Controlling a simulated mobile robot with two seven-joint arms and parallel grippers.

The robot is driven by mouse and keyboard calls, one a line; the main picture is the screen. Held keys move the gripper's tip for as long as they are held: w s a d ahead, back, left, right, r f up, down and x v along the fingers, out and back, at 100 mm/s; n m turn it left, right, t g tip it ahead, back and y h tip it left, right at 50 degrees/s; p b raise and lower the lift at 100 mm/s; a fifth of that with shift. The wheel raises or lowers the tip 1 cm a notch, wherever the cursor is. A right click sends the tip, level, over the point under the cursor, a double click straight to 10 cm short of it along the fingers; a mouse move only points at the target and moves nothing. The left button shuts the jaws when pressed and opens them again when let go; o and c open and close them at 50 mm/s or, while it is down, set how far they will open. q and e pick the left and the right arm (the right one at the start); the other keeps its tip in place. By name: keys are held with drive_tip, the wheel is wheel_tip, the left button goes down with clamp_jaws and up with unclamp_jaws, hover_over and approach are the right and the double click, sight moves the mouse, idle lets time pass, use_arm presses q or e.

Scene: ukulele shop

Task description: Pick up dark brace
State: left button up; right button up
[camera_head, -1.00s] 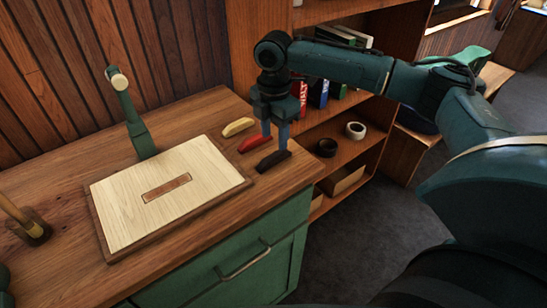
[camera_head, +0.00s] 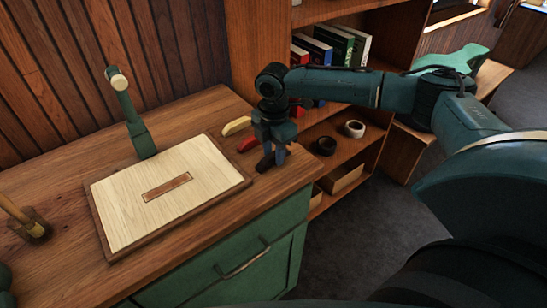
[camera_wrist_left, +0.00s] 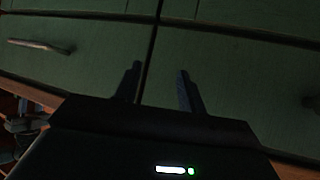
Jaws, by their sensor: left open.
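The dark brace (camera_head: 263,164) lies near the right front corner of the wooden bench top in the head view, and it is partly hidden by my right gripper. My right gripper (camera_head: 274,160) points down at the dark brace, with its fingers low at the bench surface. The picture is too small to tell whether its fingers are clamped on the brace. In the left wrist view my left gripper (camera_wrist_left: 160,70) is open and empty, facing green drawer fronts.
A red brace (camera_head: 247,145) and a pale yellow brace (camera_head: 236,126) lie just behind the dark one. A pale board (camera_head: 125,205) with a small brown inlay lies to the left. A green clamp-like post (camera_head: 133,120) stands behind it. A shelf (camera_head: 335,130) with books and tape rolls stands right.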

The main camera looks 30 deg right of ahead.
clamp_jaws()
drive_tip(key=shift+r, duration=0.15)
